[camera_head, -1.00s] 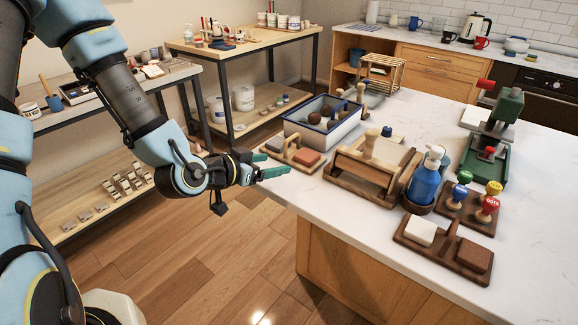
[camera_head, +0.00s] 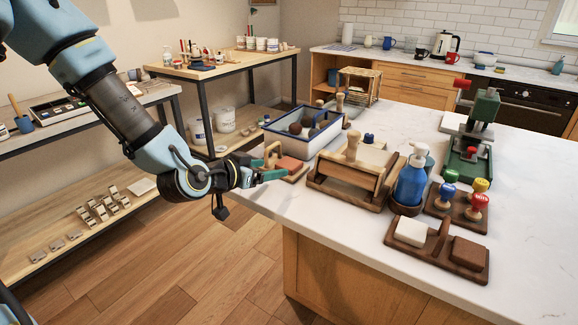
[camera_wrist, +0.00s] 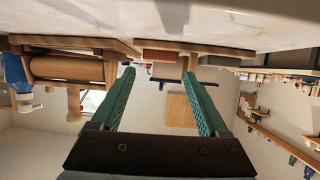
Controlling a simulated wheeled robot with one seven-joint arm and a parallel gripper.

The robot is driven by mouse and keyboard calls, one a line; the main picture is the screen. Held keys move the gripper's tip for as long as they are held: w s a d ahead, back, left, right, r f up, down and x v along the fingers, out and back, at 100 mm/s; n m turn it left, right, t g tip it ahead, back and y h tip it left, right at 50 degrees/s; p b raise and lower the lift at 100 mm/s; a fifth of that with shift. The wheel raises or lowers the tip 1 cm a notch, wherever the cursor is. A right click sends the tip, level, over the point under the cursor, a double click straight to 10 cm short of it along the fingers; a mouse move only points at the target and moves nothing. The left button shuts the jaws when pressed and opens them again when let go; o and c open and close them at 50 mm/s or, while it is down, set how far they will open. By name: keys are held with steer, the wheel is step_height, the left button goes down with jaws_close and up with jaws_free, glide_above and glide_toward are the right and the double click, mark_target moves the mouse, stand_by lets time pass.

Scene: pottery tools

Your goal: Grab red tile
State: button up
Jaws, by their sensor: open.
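The red tile (camera_head: 289,164) is a flat reddish block in a light wooden holder (camera_head: 296,177) near the left edge of the white countertop. In the wrist view, which is upside down, the red tile (camera_wrist: 162,57) shows edge-on between and beyond my fingertips. My gripper (camera_head: 273,170) has green fingers and is open and empty, close to the holder on its left side. The wrist view shows both fingers of my gripper (camera_wrist: 160,75) spread apart, with a gap before the tile. The holder's far slot is partly hidden by the upright handle.
A blue-rimmed box (camera_head: 302,133) stands behind the holder. A wooden roller frame (camera_head: 350,180) and a blue pump bottle (camera_head: 411,184) stand to the right. A second holder with white and brown tiles (camera_head: 468,253) lies at the front. Shelves stand left.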

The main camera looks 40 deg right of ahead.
mark_target(283, 167)
steer(key=shift+p+x, duration=1.2)
steer(key=shift+x, duration=1.35)
steer(key=shift+a+f, duration=0.1)
steer(key=shift+f, duration=0.1)
steer(key=c, duration=1.1)
